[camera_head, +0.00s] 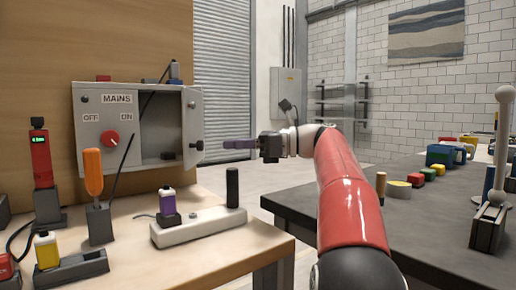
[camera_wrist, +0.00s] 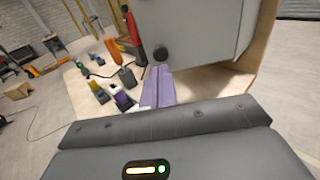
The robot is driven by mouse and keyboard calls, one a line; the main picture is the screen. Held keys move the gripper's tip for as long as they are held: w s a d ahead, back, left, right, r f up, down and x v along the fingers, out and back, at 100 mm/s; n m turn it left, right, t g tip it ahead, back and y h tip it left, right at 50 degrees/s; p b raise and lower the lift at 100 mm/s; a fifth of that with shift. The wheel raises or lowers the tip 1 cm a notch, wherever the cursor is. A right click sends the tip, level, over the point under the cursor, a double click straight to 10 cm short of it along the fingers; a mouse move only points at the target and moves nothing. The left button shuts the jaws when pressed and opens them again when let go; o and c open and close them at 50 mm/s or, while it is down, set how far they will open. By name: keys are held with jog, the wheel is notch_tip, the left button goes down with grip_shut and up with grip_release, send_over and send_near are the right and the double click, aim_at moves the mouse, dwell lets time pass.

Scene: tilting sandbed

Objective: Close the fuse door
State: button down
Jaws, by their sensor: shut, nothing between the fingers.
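The grey fuse box (camera_head: 118,98) labelled MAINS hangs on the wooden panel, with a red OFF/ON knob (camera_head: 110,138) on its left half. Its right compartment is open. The fuse door (camera_head: 193,122) stands swung outward at the box's right side, seen nearly edge-on, with a dark knob (camera_head: 198,145). In the wrist view a grey panel (camera_wrist: 200,28), apparently this door, shows a round black knob (camera_wrist: 160,53). My gripper (camera_head: 226,144) is right of the door, its purple fingers shut and empty, pointing left. In the wrist view the fingers (camera_wrist: 157,76) end just below the knob; contact is unclear.
Below the box, a wooden bench (camera_head: 190,255) holds a red tool (camera_head: 41,160), an orange-handled tool (camera_head: 93,175) and a grey base with a black post (camera_head: 232,188). A dark table (camera_head: 410,220) with coloured blocks stands right. The floor between is clear.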

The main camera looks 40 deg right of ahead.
aim_at(186, 144)
jog(key=shift+x, duration=2.35)
jog(key=shift+w+a+m+t+h+b, duration=0.1)
jog(key=shift+a+m+t+h+b, duration=0.45)
jog(key=shift+a, duration=0.2)
jog(key=a+m+t+h, duration=0.1)
jog(key=w+a+m+t+h, duration=0.1)
jog(key=a+h, duration=0.1)
jog(key=w+a+m+t+h, duration=0.1)
jog(key=a, duration=0.1)
jog(key=shift+w+a+r+m+h, duration=0.15)
jog(key=shift+w+m+h, duration=0.1)
jog(key=shift+m+h, duration=0.1)
jog(key=w+a+m+t+h+p, duration=0.1)
jog(key=w+a+m+h+p, duration=0.1)
jog(key=w, duration=0.4)
jog(key=shift+a+m+t+h+p, duration=0.4)
jog(key=shift+a+h+p, duration=0.4)
jog(key=shift+a+p, duration=0.35)
jog(key=shift+s, duration=0.1)
